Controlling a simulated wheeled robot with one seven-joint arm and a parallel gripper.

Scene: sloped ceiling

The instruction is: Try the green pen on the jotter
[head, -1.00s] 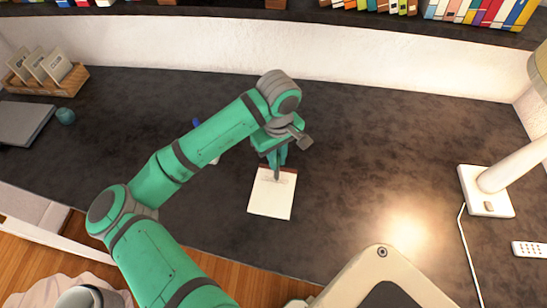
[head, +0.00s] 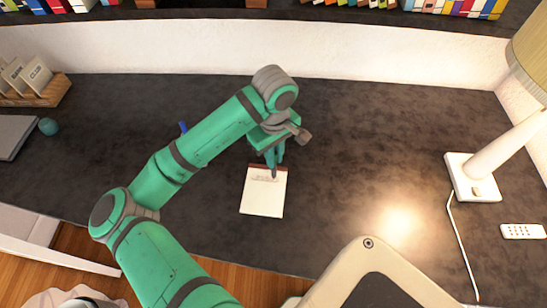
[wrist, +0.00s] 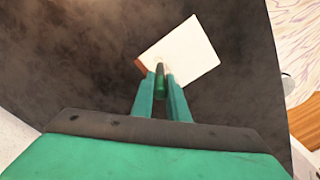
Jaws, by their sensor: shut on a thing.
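The jotter (head: 263,198) is a white pad with a reddish-brown strip along its far edge, lying flat on the dark desk. It also shows in the wrist view (wrist: 193,48). My gripper (head: 274,159) is over the far right part of the jotter. In the wrist view my gripper (wrist: 160,84) is shut on the green pen (wrist: 160,75), which sits between the fingers and points at the pad. In the head view the pen's dark lower end (head: 274,174) is over the page. I cannot tell whether it touches. Faint grey marks show near the page top.
A white lamp (head: 473,188) with a trailing cord and a white remote (head: 523,231) are at the right. A blue item (head: 183,127) is partly hidden behind my arm.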

